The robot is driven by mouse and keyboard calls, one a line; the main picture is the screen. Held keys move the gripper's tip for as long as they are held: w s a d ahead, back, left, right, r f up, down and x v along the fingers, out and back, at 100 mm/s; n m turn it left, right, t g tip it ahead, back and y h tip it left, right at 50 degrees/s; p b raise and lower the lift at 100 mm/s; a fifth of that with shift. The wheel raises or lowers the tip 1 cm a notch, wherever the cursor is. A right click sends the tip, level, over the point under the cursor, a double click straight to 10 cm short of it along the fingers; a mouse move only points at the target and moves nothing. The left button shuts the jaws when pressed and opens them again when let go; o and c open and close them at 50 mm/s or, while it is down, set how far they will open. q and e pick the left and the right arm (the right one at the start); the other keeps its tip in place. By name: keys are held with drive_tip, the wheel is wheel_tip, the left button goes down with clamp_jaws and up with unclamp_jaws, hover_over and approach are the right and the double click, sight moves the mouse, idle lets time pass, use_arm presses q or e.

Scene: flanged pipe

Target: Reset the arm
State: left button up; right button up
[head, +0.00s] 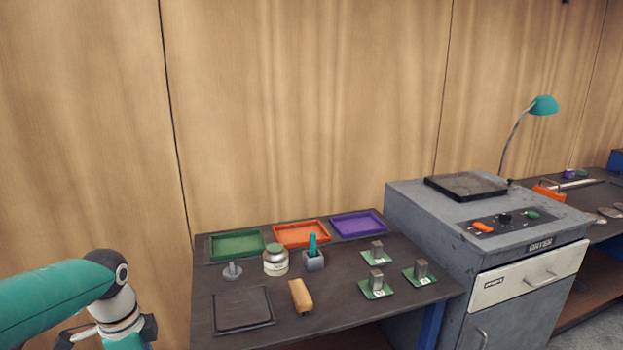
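My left arm comes in from the lower left as a teal link with a dark elbow and a pale, banded joint, left of the workbench (330,321) and apart from it. Dark parts of what looks like my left gripper (106,334) show at the bottom edge. They are partly hidden by the arm and cut off by the frame, so I cannot see whether the fingers are open or hold anything. My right arm and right gripper are not in view.
On the bench are green (237,246), orange (301,234) and purple (358,224) trays, a jar (276,262), a small holder (313,262), a tan block (301,296), a dark mat (242,309) and green-based parts (376,286). A grey dryer cabinet (430,235) stands right.

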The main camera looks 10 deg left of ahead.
use_arm(q)
drive_tip(key=d+f+n+h, duration=0.1)
drive_tip(key=d+f+n, duration=0.1)
drive_tip(key=d+f, duration=0.55)
drive_tip(key=d+f+n+h, duration=0.15)
drive_tip(key=d+f, duration=0.35)
drive_tip(key=f, duration=0.6)
drive_tip(key=s+d+f+n+h, duration=0.1)
drive_tip(key=s+d+f+n, duration=1)
drive_tip(key=s+f, duration=0.3)
drive_tip(key=shift+f, duration=0.25)
